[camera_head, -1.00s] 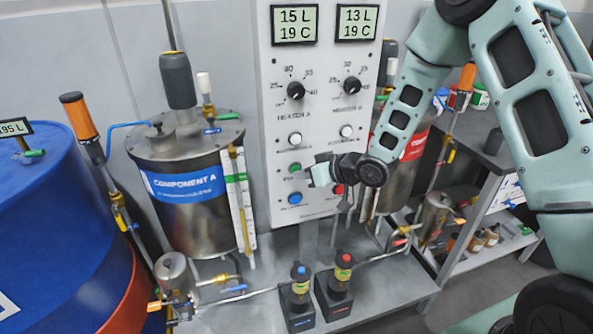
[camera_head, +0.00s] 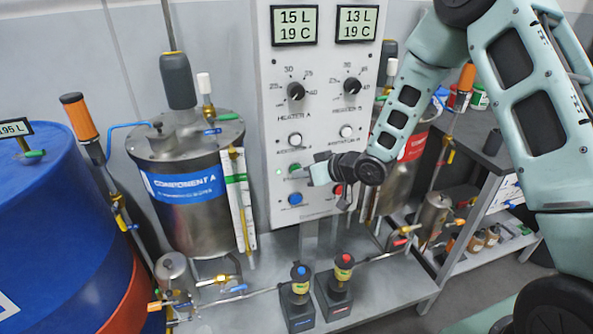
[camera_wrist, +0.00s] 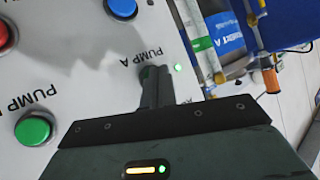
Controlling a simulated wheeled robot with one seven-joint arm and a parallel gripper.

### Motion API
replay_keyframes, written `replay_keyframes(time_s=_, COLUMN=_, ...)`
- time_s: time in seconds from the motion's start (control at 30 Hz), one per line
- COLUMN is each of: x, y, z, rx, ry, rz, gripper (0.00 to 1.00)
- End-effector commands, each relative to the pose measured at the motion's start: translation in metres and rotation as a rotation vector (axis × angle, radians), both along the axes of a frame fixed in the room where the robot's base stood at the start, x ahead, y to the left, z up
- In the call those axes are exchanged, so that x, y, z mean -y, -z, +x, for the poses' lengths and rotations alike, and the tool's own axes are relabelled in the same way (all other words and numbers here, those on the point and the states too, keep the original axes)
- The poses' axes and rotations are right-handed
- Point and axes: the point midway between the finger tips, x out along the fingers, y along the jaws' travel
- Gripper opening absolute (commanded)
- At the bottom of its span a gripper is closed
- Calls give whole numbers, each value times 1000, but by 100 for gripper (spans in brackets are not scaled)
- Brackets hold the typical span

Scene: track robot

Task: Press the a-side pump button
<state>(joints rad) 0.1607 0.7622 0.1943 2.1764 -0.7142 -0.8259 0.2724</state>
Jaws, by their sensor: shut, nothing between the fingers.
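The a-side pump button (camera_head: 294,168) is green and sits on the left of the light grey control panel (camera_head: 262,120), under the white button. My gripper (camera_head: 308,172) is shut and empty, its tips at this button from the right. In the wrist view the closed fingertips (camera_wrist: 152,76) lie just by the "PUMP A" label (camera_wrist: 140,58) and cover most of the button, so I cannot tell how far it is pressed in. A small green lamp (camera_wrist: 180,68) beside it is lit.
The blue button (camera_head: 295,199) and red button (camera_head: 338,190) sit below. The green Pump B button (camera_wrist: 33,128) shows in the wrist view. Two white buttons (camera_head: 295,140) and two knobs (camera_head: 296,91) are above. The Component A tank (camera_head: 190,215) stands left of the panel.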

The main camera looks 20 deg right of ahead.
Motion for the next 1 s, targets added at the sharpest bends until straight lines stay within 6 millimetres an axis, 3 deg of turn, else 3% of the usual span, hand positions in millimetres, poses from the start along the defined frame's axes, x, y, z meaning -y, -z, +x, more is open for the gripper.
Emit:
replay_keyframes(time_s=0.4, x=0, y=-1, z=3, rx=2, ry=0, rz=1, gripper=0)
replay_keyframes(time_s=1.0, x=0, y=0, z=-9, rx=-1, ry=0, rz=1, gripper=0)
